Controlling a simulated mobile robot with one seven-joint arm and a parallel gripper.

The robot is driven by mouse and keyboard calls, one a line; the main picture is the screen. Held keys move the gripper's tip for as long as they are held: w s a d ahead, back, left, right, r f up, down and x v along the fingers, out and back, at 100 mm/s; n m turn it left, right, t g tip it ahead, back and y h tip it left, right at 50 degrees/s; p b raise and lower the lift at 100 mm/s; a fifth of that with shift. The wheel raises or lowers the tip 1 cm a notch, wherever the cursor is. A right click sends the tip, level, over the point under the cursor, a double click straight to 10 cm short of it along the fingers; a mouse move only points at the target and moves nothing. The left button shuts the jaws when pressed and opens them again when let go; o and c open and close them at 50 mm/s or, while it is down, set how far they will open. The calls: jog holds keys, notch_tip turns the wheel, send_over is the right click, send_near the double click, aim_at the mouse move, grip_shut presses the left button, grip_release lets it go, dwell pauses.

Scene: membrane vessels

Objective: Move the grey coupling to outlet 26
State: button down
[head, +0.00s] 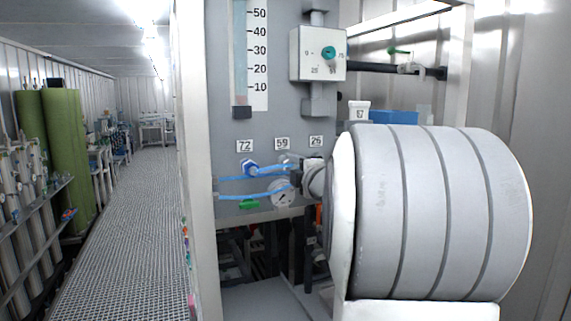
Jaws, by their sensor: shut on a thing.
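Three outlets sit in a row on the grey panel, under labels 72 (245,146), 59 (282,143) and 26 (316,141). My gripper (293,162) is at the panel, just below and between labels 59 and 26, seen small and partly hidden by my own wrist. It is shut on the grey coupling (284,158), of which only a little shows near the 59 outlet. Whether the coupling touches an outlet I cannot tell. The outlet 26 itself is hidden behind my gripper and wrist. A blue coupling (250,169) is at outlet 72.
Blue hoses (240,197) cross the panel below the outlets. A round gauge (281,193) and a green handle (249,204) sit low on it. A regulator box (318,54) with a teal knob is above. My large arm link covers the right. A grated walkway (135,220) is free at left.

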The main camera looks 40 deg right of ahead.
jog(key=shift+v, duration=2.6)
